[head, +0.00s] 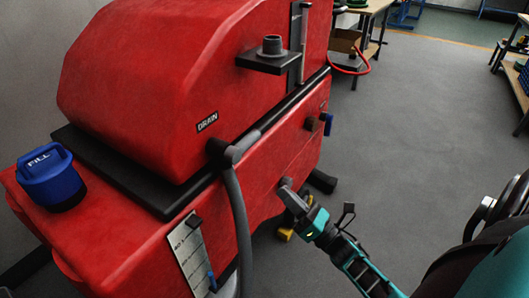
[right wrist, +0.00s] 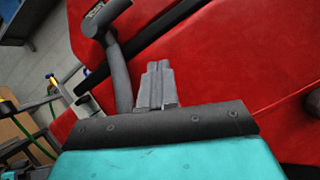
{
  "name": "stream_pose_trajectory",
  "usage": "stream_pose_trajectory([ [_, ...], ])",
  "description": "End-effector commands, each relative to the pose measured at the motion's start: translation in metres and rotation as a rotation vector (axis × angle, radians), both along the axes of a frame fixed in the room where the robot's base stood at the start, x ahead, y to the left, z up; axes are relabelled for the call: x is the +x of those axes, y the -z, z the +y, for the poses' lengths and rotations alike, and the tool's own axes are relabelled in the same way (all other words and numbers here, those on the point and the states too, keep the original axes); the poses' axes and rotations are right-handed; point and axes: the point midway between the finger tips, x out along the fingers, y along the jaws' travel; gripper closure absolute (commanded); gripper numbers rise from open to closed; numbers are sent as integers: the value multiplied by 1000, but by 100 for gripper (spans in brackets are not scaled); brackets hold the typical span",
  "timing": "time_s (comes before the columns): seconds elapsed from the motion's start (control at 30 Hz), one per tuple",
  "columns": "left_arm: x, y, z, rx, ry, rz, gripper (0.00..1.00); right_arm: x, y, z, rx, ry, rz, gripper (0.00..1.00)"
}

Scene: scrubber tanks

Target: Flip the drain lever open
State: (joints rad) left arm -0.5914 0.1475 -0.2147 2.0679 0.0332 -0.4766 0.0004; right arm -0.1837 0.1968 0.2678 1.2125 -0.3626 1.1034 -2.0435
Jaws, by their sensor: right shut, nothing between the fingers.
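The red scrubber tank carries a DRAIN label (head: 207,121). Just below it is a grey elbow fitting (head: 235,150) with a grey hose (head: 240,220) hanging down; the elbow also shows in the right wrist view (right wrist: 108,38). A small blue lever (head: 328,124) sits at the far right end of the tank, and another small blue handle (head: 211,282) is low by the gauge plate. I cannot tell which part is the drain lever. My right gripper (head: 287,189) is shut and empty beside the lower red body, right of the hose. Its closed fingers (right wrist: 157,82) point at the red surface. My left gripper is out of view.
A blue FILL cap (head: 52,180) stands on the tank's left. A black bracket (head: 272,58) juts out from the upper tank. A yellow part (head: 285,234) is near the floor below my right gripper. Open grey floor (head: 410,120) lies to the right, with workbenches beyond.

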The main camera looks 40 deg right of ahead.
Motion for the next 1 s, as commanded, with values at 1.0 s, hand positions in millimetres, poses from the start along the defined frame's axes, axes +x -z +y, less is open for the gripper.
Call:
stream_pose_trajectory([
  [1.0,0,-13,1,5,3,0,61,18,-39,5,-346,112,-264,100],
])
